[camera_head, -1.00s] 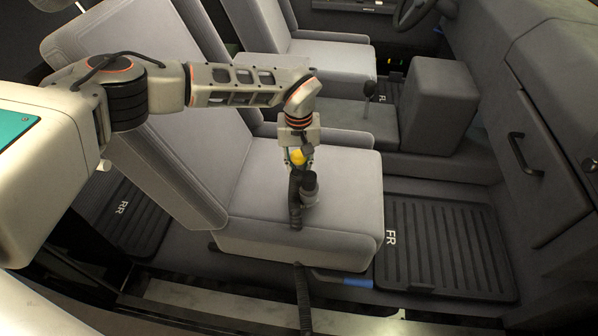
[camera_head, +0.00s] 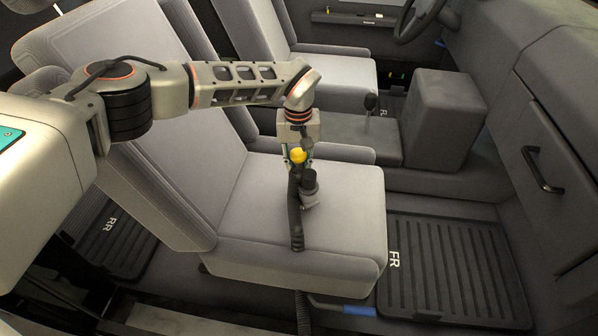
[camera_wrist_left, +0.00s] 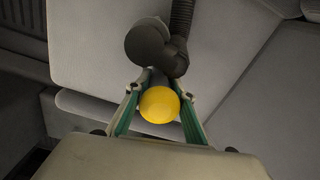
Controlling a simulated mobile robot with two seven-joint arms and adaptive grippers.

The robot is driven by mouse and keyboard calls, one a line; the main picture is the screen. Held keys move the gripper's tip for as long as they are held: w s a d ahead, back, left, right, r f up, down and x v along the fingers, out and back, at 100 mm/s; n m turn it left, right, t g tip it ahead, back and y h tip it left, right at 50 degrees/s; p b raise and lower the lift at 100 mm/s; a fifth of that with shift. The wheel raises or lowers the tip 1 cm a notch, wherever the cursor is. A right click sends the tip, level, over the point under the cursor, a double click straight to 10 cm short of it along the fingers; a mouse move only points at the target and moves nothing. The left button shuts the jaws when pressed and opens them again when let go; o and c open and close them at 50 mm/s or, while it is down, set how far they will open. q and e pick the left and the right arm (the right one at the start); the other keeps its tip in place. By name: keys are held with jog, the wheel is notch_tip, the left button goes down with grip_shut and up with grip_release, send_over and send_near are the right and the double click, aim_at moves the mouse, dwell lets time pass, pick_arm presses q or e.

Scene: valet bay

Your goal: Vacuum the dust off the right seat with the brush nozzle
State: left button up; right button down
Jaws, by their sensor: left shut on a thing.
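My left gripper (camera_head: 298,160) is shut on the dark brush nozzle (camera_head: 310,182), with the yellow knob (camera_head: 298,155) between its fingers. The nozzle is down at the cushion of the near grey seat (camera_head: 345,205), around its middle; whether it touches is hard to tell. The black hose (camera_head: 296,230) runs from the nozzle over the seat's front edge. I cannot make out dust on the cushion. My right gripper is out of view.
The far seat (camera_head: 320,75) and the centre console (camera_head: 440,115) stand beyond. A black floor mat marked FR (camera_head: 450,265) lies right of the near seat, and one marked RR (camera_head: 115,235) lies at left. A door handle (camera_head: 542,170) juts out at right.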

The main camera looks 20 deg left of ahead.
aim_at(299, 150)
pick_arm(q)
jog(key=shift+w+a+f+b, duration=0.1)
jog(key=shift+w+f+b, duration=0.05)
jog(key=shift+w+b, duration=0.3)
jog(key=shift+w+r+p, duration=0.15)
jog(key=shift+r+p, duration=0.2)
jog(key=shift+r, duration=1.25)
jog(key=shift+r+p, duration=0.35)
jog(key=shift+r, duration=0.55)
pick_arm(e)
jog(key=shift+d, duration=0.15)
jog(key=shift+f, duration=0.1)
